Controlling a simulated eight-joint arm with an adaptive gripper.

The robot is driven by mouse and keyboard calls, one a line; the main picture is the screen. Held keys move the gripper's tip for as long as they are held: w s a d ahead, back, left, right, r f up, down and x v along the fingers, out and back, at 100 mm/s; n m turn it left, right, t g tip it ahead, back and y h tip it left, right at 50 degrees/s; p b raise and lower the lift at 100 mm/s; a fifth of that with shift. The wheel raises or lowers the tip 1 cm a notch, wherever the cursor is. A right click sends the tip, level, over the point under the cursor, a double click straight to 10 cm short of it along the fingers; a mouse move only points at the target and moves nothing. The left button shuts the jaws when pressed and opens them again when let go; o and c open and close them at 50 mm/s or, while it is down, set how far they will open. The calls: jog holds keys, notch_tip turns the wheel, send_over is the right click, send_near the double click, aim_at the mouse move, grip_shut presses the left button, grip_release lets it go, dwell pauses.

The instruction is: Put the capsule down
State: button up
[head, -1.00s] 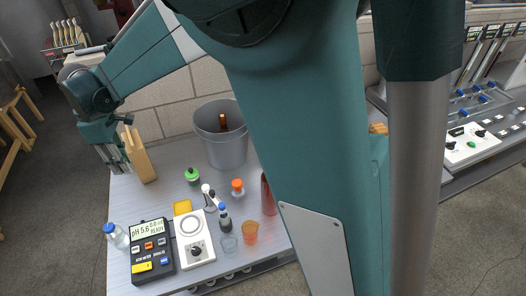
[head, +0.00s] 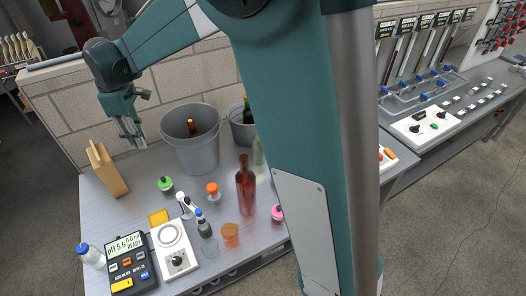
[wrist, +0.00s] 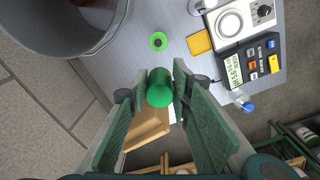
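My gripper (head: 136,143) is in the air above the back left part of the table, between the wooden block and the big grey bucket. In the wrist view its two fingers (wrist: 159,90) are closed on the green capsule (wrist: 159,88), one on each side. The capsule is a short green cylinder with its round end towards the camera. It is clear of the table. In the head view the fingers hide most of it and I cannot make it out surely.
A wooden block (head: 106,172) stands at the table's left edge, a grey bucket (head: 191,150) at the back. A green-capped jar (head: 165,185), yellow pad (head: 158,217), pH meter (head: 131,262), white stirrer (head: 175,250) and red bottle (head: 246,190) stand in front. Bare table (head: 135,205) lies between block and jar.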

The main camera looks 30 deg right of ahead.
jog(key=w+d+m, duration=0.1)
jog(key=d, duration=0.9)
jog(key=w+d+m, duration=0.1)
jog(key=d, duration=0.8)
jog(key=w+d+m, duration=0.1)
jog(key=d+m, duration=0.1)
jog(key=d, duration=0.8)
jog(key=shift+w+d, duration=0.3)
jog(key=shift+w, duration=0.1)
jog(key=s+d+m, duration=0.2)
jog(key=s+d, duration=0.1)
jog(key=d, duration=1)
jog(key=s+d+m, duration=0.2)
jog(key=s+d, duration=0.1)
jog(key=d, duration=1.1)
notch_tip(320, 180, down, 18)
jog(key=shift+s+a+b, duration=0.15)
jog(key=shift+a+b, duration=0.15)
jog(key=shift+b, duration=0.1)
jog(key=shift+f, duration=0.1)
jog(key=shift+f+b, duration=0.3)
jog(key=shift+f, duration=2.75)
jog(key=shift+f, duration=0.1)
